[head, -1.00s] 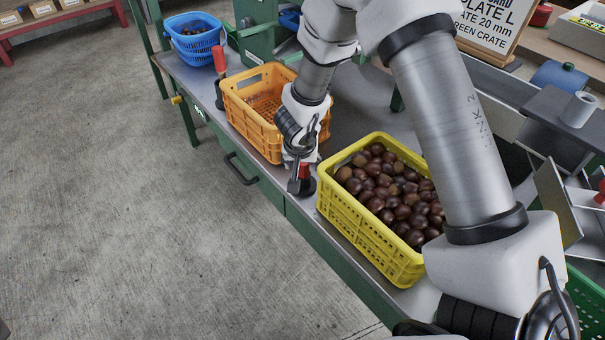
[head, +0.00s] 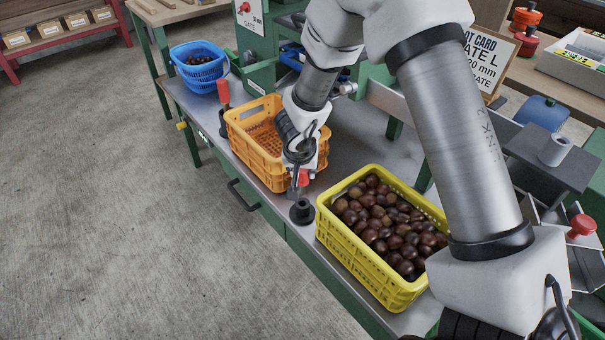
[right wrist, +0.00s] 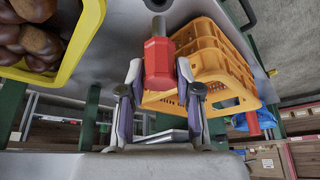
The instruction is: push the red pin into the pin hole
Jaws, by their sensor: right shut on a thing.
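My right gripper (head: 304,166) is shut on the red pin (head: 304,178), above the bench between the orange and yellow crates. In the right wrist view the pin's red grip (right wrist: 158,62) sits between the fingers, with its grey shank pointing away from the gripper. A black round holder (head: 303,212) stands on the bench just below the pin; the shank looks clear of it, though the exact gap is hard to judge. I cannot make out the pin hole. My left gripper is not in view.
An orange crate (head: 240,135) is close behind the gripper. A yellow crate (head: 375,270) full of chestnuts stands to the right. Another red-handled piece (head: 223,92) and a blue basket (head: 196,78) are at the left. A red knob (head: 581,226) shows at the far right.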

